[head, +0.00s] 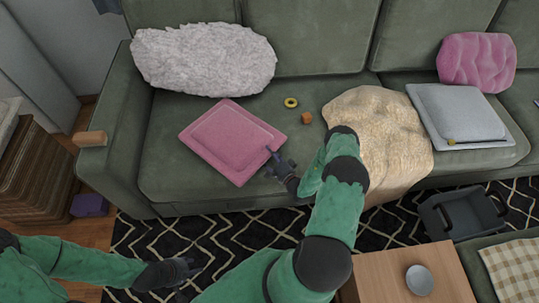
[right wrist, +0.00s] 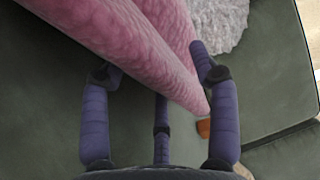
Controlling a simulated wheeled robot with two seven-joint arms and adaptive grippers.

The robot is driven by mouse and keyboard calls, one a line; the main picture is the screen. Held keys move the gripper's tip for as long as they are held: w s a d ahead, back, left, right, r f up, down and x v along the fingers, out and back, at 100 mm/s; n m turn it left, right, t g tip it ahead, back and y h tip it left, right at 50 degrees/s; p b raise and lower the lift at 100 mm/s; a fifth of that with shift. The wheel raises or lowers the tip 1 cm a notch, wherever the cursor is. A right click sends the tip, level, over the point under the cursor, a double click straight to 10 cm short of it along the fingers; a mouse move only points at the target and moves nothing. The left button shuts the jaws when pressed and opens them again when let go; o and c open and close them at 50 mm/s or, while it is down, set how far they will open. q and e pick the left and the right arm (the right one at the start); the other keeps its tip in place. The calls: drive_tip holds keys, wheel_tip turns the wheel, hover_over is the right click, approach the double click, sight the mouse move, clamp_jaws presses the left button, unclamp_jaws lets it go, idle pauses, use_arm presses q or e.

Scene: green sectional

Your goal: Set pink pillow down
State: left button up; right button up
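The square pink pillow (head: 232,140) is over the left seat of the green sofa in the head view, its face up. I cannot tell whether it touches the seat. My right gripper (head: 272,163) is at its near right edge. In the right wrist view the pink pillow (right wrist: 135,45) runs between the fingers of the right gripper (right wrist: 152,65), which are spread to either side of it and appear to pinch it. Part of the left finger's tip is hidden behind it. My left gripper (head: 172,273) is low at the left, away from the pillow; its fingers are unclear.
A white fluffy pillow (head: 205,58) lies behind. A yellow ring (head: 291,102) and a small orange-brown block (head: 306,118) are on the seat. A beige throw (head: 385,135), a grey cushion (head: 455,112) and another pink pillow (head: 477,62) are to the right. A wooden table (head: 385,272) stands in front.

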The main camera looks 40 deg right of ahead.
drive_tip(key=shift+s, duration=0.1)
drive_tip(key=s+p, duration=0.3)
drive_tip(key=s, duration=0.8)
drive_tip(key=n+g+y, duration=0.2)
drive_tip(key=y, duration=0.5)
approach(250, 177)
drive_tip(key=x, duration=0.4)
drive_tip(key=shift+f+p, duration=0.2)
drive_tip(key=shift+p, duration=0.1)
drive_tip(key=s+a+r+n+g+y, duration=0.1)
drive_tip(key=s+a+n+g+y, duration=0.2)
drive_tip(key=a+g+y, duration=0.7)
drive_tip(key=s+a+n+g+h, duration=0.4)
drive_tip(key=s+a+g, duration=0.1)
drive_tip(key=s, duration=0.2)
drive_tip(key=s+a+n+g+h, duration=0.4)
drive_tip(key=s+g, duration=0.1)
drive_tip(key=s, duration=0.3)
drive_tip(key=w+r+n+t+h, duration=0.3)
drive_tip(key=w+t+h, duration=0.1)
drive_tip(key=w, duration=0.2)
drive_tip(key=shift+w+a, duration=0.2)
drive_tip(key=shift+w, duration=0.15)
